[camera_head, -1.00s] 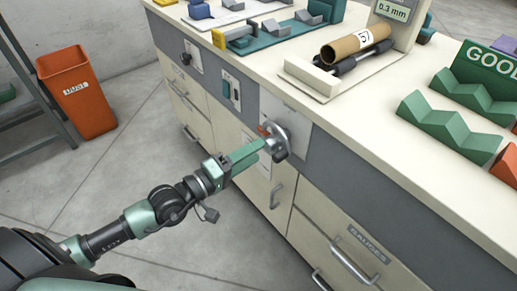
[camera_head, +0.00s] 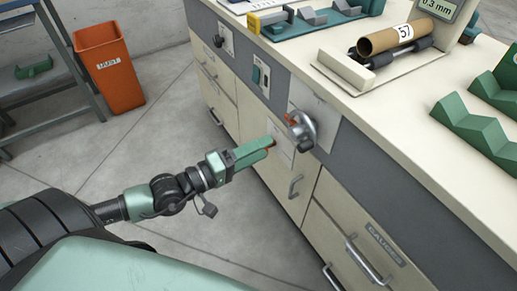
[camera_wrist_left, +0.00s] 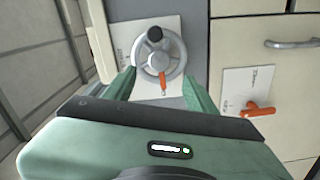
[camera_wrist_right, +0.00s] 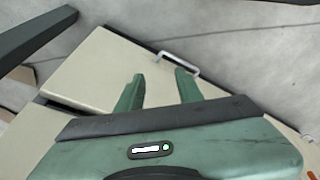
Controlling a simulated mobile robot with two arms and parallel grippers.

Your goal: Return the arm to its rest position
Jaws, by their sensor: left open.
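My left gripper (camera_head: 270,148) is open and empty in front of the cabinet's front panel. It is apart from the grey handwheel (camera_head: 303,132), which sits to its upper right in the head view. The left wrist view shows the handwheel (camera_wrist_left: 168,48) with its black knob (camera_wrist_left: 154,34) and an orange pointer (camera_wrist_left: 163,82), seen between the two spread green fingers. My right gripper (camera_wrist_right: 160,76) is open and empty in the right wrist view, with a pale cabinet surface beyond it; it is not seen in the head view.
An orange lever (camera_wrist_left: 258,109) on a white plate is right of the wheel. The cream cabinet (camera_head: 308,190) has protruding drawer handles (camera_head: 362,262). On its top stand a brown tube (camera_head: 388,42) marked 57 and green V-blocks (camera_head: 478,128). An orange bin (camera_head: 110,68) stands left; floor between is free.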

